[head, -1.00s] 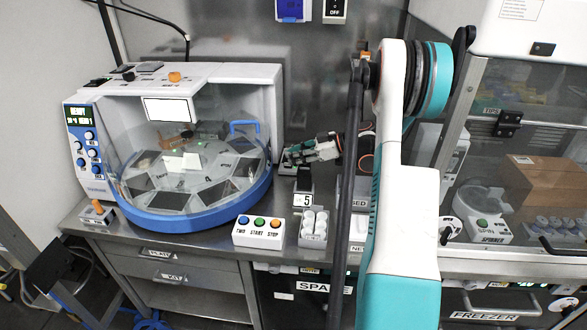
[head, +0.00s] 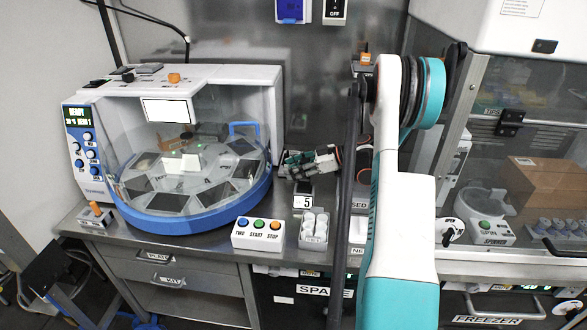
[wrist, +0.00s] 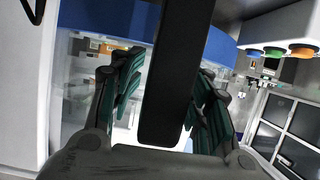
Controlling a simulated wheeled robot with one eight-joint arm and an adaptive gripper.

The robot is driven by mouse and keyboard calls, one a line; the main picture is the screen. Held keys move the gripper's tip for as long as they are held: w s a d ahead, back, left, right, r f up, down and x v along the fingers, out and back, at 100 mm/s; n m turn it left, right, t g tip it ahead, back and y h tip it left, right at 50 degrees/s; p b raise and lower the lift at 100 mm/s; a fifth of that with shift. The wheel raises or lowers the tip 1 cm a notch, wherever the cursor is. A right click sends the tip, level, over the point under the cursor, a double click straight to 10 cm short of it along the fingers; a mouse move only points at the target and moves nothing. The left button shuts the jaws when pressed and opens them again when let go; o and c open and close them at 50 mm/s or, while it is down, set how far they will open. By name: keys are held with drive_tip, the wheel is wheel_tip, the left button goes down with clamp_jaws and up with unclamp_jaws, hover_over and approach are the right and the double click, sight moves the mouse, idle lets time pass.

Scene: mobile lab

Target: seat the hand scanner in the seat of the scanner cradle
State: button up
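My gripper (head: 298,164) is over the bench, just right of the round blue-rimmed machine. In the wrist view its teal-padded fingers (wrist: 165,85) lean inward on both sides of a long black bar, which looks like the hand scanner (wrist: 172,75). The bar runs from near the palm out of the top of the picture and hides the fingertips, so the contact is not clear. In the head view a small dark shape (head: 303,187) shows under my gripper, above a label marked 5. I cannot tell there whether it is the scanner or its cradle.
The machine's blue rim (head: 205,222) is close on the left. A button box (head: 258,235) and a rack of white tubes (head: 315,226) stand at the bench front. A dark upright post (head: 345,200) and my arm cover the bench to the right.

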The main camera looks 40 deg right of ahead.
drive_tip(key=shift+r, duration=0.1)
drive_tip(key=shift+s+d+r, duration=0.1)
drive_tip(key=shift+r, duration=0.1)
drive_tip(key=p+v, duration=0.2)
drive_tip(key=v, duration=0.5)
idle(0.4)
